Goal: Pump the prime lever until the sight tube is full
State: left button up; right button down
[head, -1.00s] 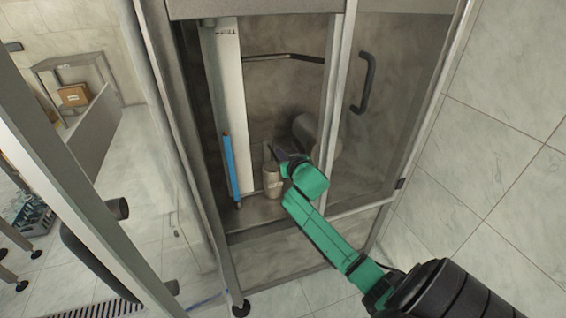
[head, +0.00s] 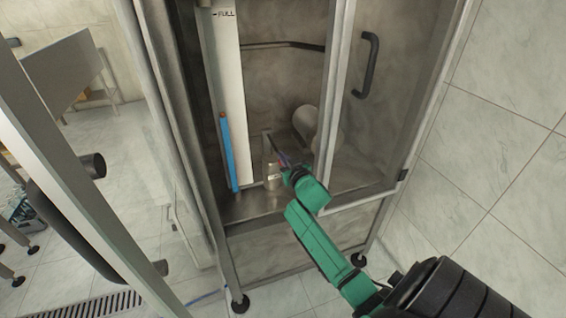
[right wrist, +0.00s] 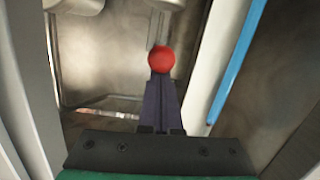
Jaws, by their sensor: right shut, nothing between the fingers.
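The sight tube (head: 228,155) stands upright against a white panel (head: 229,70) inside the cabinet. Its blue column ends well below the FULL mark near the panel's top. The prime lever's red ball knob (right wrist: 161,60) shows in the right wrist view, just ahead of my right fingertips. I cannot tell whether they touch it. A pale pump body (head: 272,178) stands on the cabinet floor to the right of the tube. My right gripper (head: 279,157) is shut and empty, reaching in through the cabinet opening near the pump. My left gripper is out of view.
A glass door with a dark handle (head: 366,72) borders the opening on the right. A grey cylinder (head: 305,122) lies behind the pump. Tiled floor is clear in front.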

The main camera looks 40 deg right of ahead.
jog(key=shift+t, duration=0.6)
notch_tip(320, 180, down, 4)
jog(key=b, duration=0.4)
pick_arm(q)
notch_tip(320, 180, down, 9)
jog(key=b, duration=0.2)
pick_arm(e)
notch_tip(320, 180, down, 3)
jog(key=shift+w+f, duration=0.1)
jog(key=shift+f, duration=0.05)
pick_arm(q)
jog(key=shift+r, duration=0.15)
pick_arm(e)
jog(key=shift+f, duration=0.15)
jog(key=r+p, duration=0.3)
jog(key=r, duration=0.2)
jog(key=shift+w+a+p, duration=0.1)
jog(key=shift+w+p, duration=0.1)
jog(key=shift+p, duration=0.15)
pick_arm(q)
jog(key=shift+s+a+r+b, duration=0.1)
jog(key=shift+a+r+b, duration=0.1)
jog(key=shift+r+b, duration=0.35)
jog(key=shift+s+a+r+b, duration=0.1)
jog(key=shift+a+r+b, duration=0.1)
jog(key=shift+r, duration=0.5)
pick_arm(e)
jog(key=f+v, duration=0.2)
jog(key=v, duration=0.7)
jog(key=shift+s+a, duration=0.2)
